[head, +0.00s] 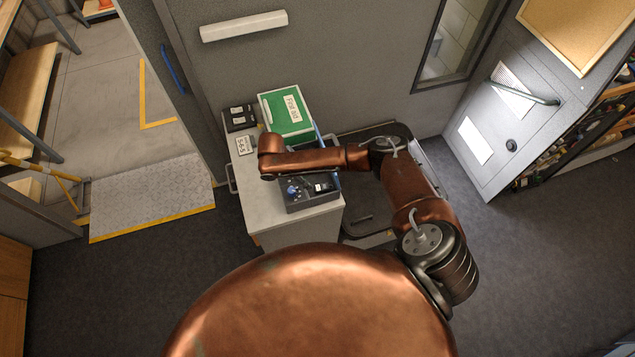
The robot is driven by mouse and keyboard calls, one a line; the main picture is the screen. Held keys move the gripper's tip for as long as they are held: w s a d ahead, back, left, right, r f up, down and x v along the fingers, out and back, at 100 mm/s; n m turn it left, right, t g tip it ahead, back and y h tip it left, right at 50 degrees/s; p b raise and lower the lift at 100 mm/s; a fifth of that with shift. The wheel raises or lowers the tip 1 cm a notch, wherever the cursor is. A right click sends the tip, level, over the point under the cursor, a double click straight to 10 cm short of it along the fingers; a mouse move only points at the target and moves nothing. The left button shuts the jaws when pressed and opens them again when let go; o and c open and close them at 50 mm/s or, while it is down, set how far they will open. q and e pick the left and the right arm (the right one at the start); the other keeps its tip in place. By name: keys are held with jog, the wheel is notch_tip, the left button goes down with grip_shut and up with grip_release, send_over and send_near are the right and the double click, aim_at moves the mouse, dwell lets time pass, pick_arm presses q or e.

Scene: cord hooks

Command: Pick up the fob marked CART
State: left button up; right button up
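A dark tray (310,204) sits on the near part of the grey cabinet top. In it are a small blue item (293,190) and a small item with a white label (321,187). The lettering is too small to read, so I cannot tell which fob is marked CART. My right arm comes in from the right and crosses above the cabinet, covering the far edge of the tray. Its copper wrist is left of the tray. My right gripper's fingers cannot be made out beneath the wrist. My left gripper is not in view.
A green first-aid box (286,115) stands at the back of the cabinet (262,206). A dark holder with white labels (239,117) and a numbered card (244,145) are to its left. A wall with a window rises behind.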

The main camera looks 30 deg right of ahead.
aim_at(316, 188)
jog(key=x, duration=0.2)
jog(key=shift+s+d+f, duration=0.2)
jog(key=shift+s, duration=0.1)
jog(key=p+x, duration=0.1)
jog(key=x, duration=0.4)
jog(key=shift+p, duration=0.35)
jog(key=shift+c, duration=0.3)
jog(key=shift+r, duration=0.1)
jog(key=c, duration=0.6)
